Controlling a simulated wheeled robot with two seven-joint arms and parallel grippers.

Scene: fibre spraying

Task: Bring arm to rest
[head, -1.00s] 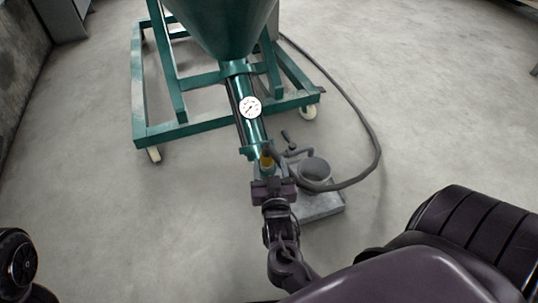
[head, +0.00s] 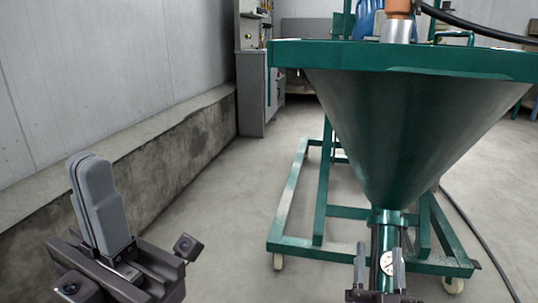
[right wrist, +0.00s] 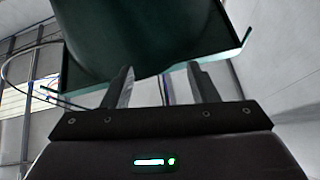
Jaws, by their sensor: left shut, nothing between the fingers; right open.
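My left gripper (head: 95,170) is at the lower left of the head view, its two grey fingers pressed together and pointing up, with nothing between them. My right gripper (head: 380,252) is at the bottom right of the head view, in front of the green machine's lower tube (head: 386,240). Its fingers stand apart on either side of the tube in the picture; I cannot tell the gap in depth. In the right wrist view the fingers (right wrist: 161,82) are spread and empty, with the green hopper's underside (right wrist: 140,30) beyond.
The green hopper (head: 400,130) on its wheeled frame (head: 290,200) fills the right. A concrete ledge (head: 150,150) runs along the left wall. A grey cabinet (head: 251,90) stands at the back. A dark hose (head: 478,232) lies on the floor at right. Floor left of the frame is clear.

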